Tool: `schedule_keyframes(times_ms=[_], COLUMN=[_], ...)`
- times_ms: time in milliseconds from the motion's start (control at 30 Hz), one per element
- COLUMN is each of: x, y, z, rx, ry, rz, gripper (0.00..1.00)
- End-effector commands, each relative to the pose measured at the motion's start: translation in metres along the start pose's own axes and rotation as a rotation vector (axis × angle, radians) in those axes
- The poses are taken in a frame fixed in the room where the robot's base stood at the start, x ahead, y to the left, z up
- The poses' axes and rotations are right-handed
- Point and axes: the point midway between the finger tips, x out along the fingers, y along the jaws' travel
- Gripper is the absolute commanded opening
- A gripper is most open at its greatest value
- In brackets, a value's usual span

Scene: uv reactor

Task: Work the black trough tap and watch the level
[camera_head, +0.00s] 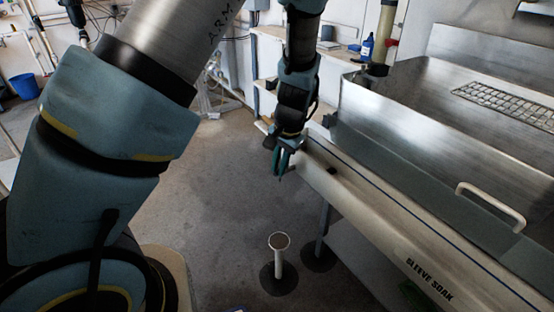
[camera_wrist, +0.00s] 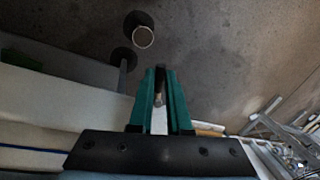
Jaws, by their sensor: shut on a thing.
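My gripper (camera_head: 281,172) points down beside the left end of the steel trough (camera_head: 390,215), which is lettered "SLEEVE SOAK". In the wrist view, its green fingers (camera_wrist: 161,72) are close together around a narrow dark piece, apparently the black tap (camera_wrist: 160,76), with a small metal part below it. The fingers hide most of the tap, and how far it is turned cannot be told. A small black fitting (camera_head: 332,171) sits on the trough's front face. A blue line runs along the trough. No liquid level can be made out.
A white upright pipe (camera_head: 279,255) with an open round top stands on the floor below my gripper; it also shows in the wrist view (camera_wrist: 143,37). A steel basin (camera_head: 400,110) with a white handle (camera_head: 490,205) lies behind the trough. The floor to the left is clear.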

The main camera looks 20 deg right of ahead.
Motion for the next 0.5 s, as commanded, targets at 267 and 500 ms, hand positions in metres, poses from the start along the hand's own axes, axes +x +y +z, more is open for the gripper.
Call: schedule_keyframes(times_ms=[267,500], x=[-0.007,-0.008], y=[0.010,0.019], z=[-0.004,-0.009], rx=[-0.250,-0.475], ry=[-0.049,-0.092], rz=[-0.001,0.000], gripper=[0.00,0.00])
